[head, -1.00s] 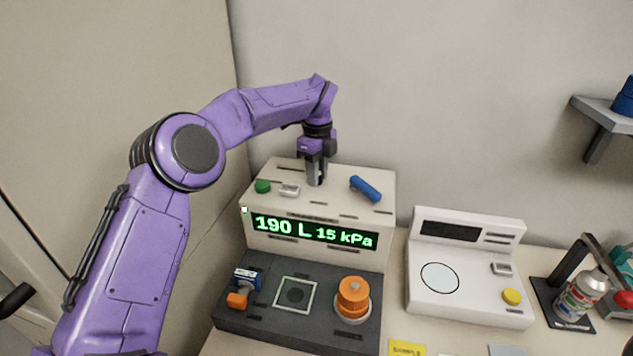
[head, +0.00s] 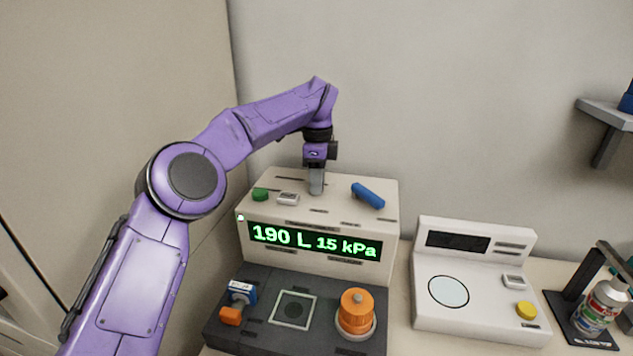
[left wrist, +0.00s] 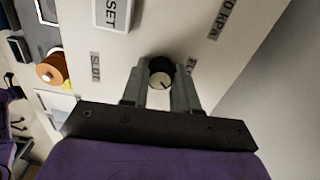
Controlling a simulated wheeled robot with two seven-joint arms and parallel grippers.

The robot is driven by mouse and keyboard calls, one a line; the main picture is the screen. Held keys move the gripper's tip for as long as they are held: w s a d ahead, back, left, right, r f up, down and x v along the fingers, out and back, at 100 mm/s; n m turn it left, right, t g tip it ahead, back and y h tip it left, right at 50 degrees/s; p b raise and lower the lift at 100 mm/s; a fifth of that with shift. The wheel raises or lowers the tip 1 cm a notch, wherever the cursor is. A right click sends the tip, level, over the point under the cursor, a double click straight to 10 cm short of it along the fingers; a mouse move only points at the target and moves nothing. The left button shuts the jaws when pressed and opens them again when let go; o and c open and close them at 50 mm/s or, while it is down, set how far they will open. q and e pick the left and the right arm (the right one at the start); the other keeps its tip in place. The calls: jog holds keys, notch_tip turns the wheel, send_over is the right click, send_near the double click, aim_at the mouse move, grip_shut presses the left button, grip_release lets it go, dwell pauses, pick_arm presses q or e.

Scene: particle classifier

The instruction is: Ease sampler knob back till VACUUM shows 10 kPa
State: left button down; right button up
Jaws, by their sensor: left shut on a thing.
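The sampler (head: 255,228) is a cream box with a green-lit display (head: 316,240) that reads 190 L and 15 kPa. My left gripper (head: 316,188) points down at the sampler's top, between the green button and the blue handle. In the left wrist view, my left gripper (left wrist: 161,88) is shut on a small dark knob (left wrist: 160,66) with a pale top and a dark pointer line. Labels beside the knob are partly hidden by the fingers. In the head view the fingers hide the knob. My right gripper is not in view.
On the sampler's top are a green button (head: 260,194), a grey button (head: 288,199) and a blue handle (head: 367,195). An orange cylinder (head: 356,310) stands on the dark front deck (head: 270,336). A white instrument (head: 430,312) stands to the right.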

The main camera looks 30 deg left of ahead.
pick_arm(q)
jog(key=shift+r, duration=0.15)
jog(key=c, duration=0.8)
grip_release()
jog(key=shift+c, duration=0.2)
notch_tip(320, 180, up, 10)
jog(key=p, duration=0.4)
jog(key=shift+r+p, duration=0.25)
jog(key=shift+p, duration=0.05)
jog(key=shift+s+a, duration=0.1)
